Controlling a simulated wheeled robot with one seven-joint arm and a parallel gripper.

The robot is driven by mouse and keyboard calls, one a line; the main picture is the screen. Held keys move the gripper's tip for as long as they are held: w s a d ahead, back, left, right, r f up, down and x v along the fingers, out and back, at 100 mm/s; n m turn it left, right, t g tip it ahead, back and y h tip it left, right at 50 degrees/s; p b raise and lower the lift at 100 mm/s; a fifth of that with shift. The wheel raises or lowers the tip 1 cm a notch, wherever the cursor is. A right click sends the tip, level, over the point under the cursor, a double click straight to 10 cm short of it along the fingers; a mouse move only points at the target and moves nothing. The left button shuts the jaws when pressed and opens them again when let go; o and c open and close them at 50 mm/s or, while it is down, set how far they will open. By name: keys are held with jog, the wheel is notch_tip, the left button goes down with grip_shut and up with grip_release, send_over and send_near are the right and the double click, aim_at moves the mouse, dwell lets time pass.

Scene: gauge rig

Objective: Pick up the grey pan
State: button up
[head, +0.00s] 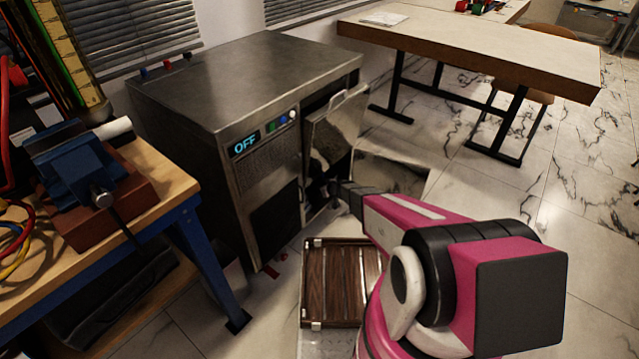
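I cannot make out a grey pan for certain in the head view. My pink and black arm reaches from the lower right toward the open right side of a grey metal machine (250,85). My gripper (320,188) is a small dark shape at the low part of that opening. Its fingers are dark against the dark inside, so I cannot tell if they are open or hold anything. A shiny grey panel (332,132) with a rim along its top stands tilted at the opening, just above my gripper. The inside of the machine is mostly hidden.
A workbench (165,180) with a blue vise (85,165) stands at the left. A brown slatted case (340,280) lies on the floor below my arm. A shiny flat surface (398,178) lies beyond my arm.

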jog(key=x, duration=0.4)
jog(key=shift+w+a+f, duration=0.2)
grip_shut()
jog(key=shift+r, duration=0.15)
